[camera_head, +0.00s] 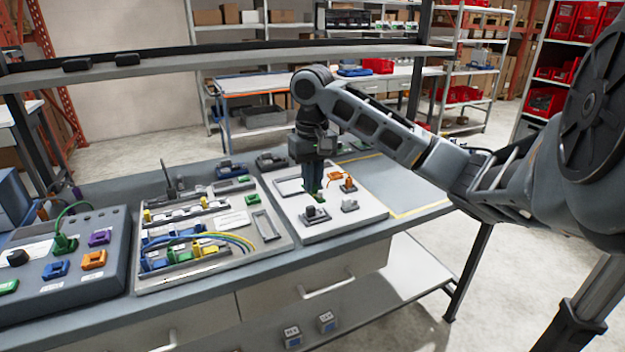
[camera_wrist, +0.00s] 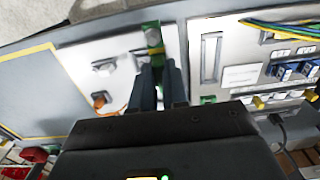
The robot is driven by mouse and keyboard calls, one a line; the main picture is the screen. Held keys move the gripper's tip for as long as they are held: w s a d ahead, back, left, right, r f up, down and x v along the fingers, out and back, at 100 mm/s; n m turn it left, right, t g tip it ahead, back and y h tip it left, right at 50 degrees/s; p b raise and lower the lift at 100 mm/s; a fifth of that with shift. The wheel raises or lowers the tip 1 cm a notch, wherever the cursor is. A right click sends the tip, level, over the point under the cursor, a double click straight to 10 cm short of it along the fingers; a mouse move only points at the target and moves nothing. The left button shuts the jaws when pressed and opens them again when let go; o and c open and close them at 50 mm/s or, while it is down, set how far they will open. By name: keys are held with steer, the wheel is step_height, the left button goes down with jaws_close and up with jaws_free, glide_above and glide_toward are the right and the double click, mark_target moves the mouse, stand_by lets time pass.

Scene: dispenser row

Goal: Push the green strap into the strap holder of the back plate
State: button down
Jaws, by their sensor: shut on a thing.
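My gripper (camera_head: 314,192) points down over the white back plate (camera_head: 372,212) and is shut on the green strap (camera_head: 320,193). Only small bits of the strap show beside the fingertips in the head view. In the wrist view, the green strap (camera_wrist: 154,40) sticks out beyond the fingers of my gripper (camera_wrist: 160,72), over the pale plate (camera_wrist: 112,55). The fingers hide most of the spot below them. I cannot tell whether the strap touches a holder.
A dark knob block (camera_head: 316,213) and a small grey block (camera_head: 349,205) stand on the plate near the fingers. A board with blue parts and coloured cables (camera_head: 185,245) lies to the left. A yellow-lined bare area (camera_head: 400,185) is to the right. A shelf (camera_head: 230,60) spans above the bench.

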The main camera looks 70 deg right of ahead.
steer(key=shift+w+d+r, duration=0.1)
steer(key=shift+r, duration=0.95)
stand_by(0.8)
steer(key=shift+w+d+r, duration=0.1)
steer(key=shift+r, duration=1.35)
steer(key=shift+t+h, duration=0.4)
steer(key=shift+h, duration=0.1)
steer(key=w+f+b, duration=0.3)
steer(key=w+f, duration=0.1)
steer(key=w+a+f+b, duration=0.1)
steer(key=w+f+b, duration=0.2)
steer(key=w+f, duration=0.1)
steer(key=w+f+b, duration=0.4)
steer(key=f, duration=0.1)
steer(key=shift+a, duration=0.35)
steer(key=shift+f, duration=0.6)
steer(key=shift+f+p, duration=0.25)
steer(key=shift+p, duration=0.15)
steer(key=shift+f, duration=0.45)
steer(key=shift+f, duration=0.25)
